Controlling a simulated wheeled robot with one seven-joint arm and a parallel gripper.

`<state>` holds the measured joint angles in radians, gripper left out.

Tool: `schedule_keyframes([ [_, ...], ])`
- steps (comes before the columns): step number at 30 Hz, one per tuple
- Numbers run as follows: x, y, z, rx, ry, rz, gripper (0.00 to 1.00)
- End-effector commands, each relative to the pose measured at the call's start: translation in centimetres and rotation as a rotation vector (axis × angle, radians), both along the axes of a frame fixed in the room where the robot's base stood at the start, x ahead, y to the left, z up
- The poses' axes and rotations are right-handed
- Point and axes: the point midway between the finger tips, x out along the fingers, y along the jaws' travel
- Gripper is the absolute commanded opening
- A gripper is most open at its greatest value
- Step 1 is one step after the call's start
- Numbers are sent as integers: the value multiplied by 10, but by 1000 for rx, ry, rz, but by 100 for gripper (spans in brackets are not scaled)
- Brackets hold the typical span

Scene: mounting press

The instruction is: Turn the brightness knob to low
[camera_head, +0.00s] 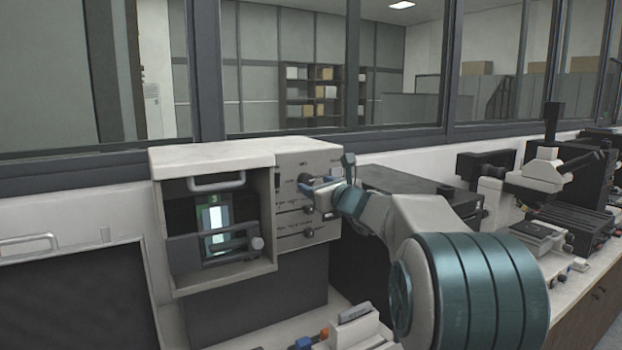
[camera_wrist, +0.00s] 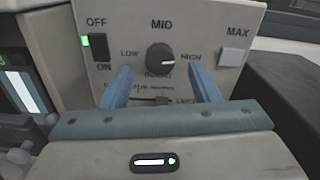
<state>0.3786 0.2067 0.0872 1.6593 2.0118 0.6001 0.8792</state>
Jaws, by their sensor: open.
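The brightness knob (camera_wrist: 160,58) is a round black dial on the beige control panel (camera_wrist: 205,25), with a pale pointer line aimed right, toward HIGH. LOW is printed to its left, MID above it. In the head view the knob (camera_head: 305,179) sits high on the panel (camera_head: 308,159). My gripper (camera_wrist: 163,78) is open, its two blue fingers standing on the left and right of the knob with gaps to it in the wrist view. Whether the fingertips reach the panel face is unclear. In the head view my gripper (camera_head: 321,188) is in front of the panel.
A black OFF/ON rocker switch (camera_wrist: 95,46) with a green light is left of the knob. A grey MAX button (camera_wrist: 231,57) is to its right. A slider (camera_wrist: 162,100) lies below. The press's open chamber (camera_head: 212,225) adjoins the panel at left; a dark box (camera_head: 400,184) is at right.

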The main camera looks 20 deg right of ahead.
Motion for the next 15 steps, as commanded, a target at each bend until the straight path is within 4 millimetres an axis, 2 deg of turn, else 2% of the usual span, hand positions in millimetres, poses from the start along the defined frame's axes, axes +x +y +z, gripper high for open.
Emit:
schedule_keyframes([
  [1, 9, 3, 1, 1, 1, 2, 56],
  [6, 27, 7, 1, 1, 0, 1, 56],
  [15, 36, 9, 0, -1, 0, 0, 56],
])
